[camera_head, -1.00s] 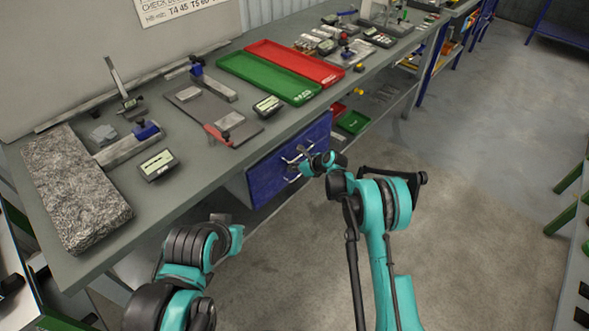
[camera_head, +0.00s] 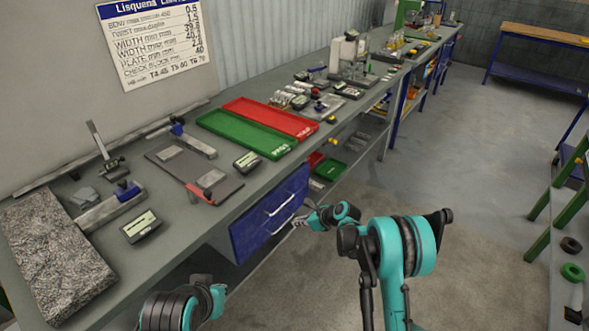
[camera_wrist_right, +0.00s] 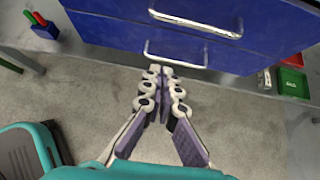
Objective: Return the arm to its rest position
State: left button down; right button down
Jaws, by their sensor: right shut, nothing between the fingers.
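My right gripper (camera_head: 300,220) is beside the front of the blue drawer unit (camera_head: 262,228) in the head view. In the right wrist view its fingers (camera_wrist_right: 160,72) meet at the tips with nothing between them, just below or in front of the lower drawer handle (camera_wrist_right: 176,56). I cannot tell whether the tips touch the handle. The drawers look closed. My left arm comes in at the bottom left of the head view, folded low beside the table. Its gripper (camera_head: 200,282) is only partly seen there, and its fingers are unclear.
The grey table (camera_head: 190,228) carries a stone block (camera_head: 52,255), a green tray (camera_head: 245,133), a red tray (camera_head: 270,118) and gauges. A green rack (camera_head: 545,235) stands at the right. The floor (camera_head: 450,180) between is clear.

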jog(key=shift+r, duration=0.1)
jog(key=s+d+r+n+h, duration=0.2)
jog(key=s+d+r+n, duration=0.2)
jog(key=s+r+n, duration=0.45)
jog(key=s+d+r+n+h, duration=0.25)
jog(key=s+d+r, duration=0.3)
jog(key=r, duration=0.55)
jog(key=s+d+n+h, duration=0.1)
jog(key=s+n, duration=0.3)
jog(key=s, duration=0.4)
jog(key=s+d+n+t+h, duration=0.1)
jog(key=s+d+n, duration=0.3)
jog(key=s, duration=0.4)
jog(key=s+d+n+h, duration=0.1)
jog(key=s+d+n, duration=0.2)
jog(key=s+n, duration=0.3)
jog(key=shift+s+d+r+t, duration=0.3)
jog(key=shift+s+r, duration=0.1)
jog(key=shift+s, duration=0.55)
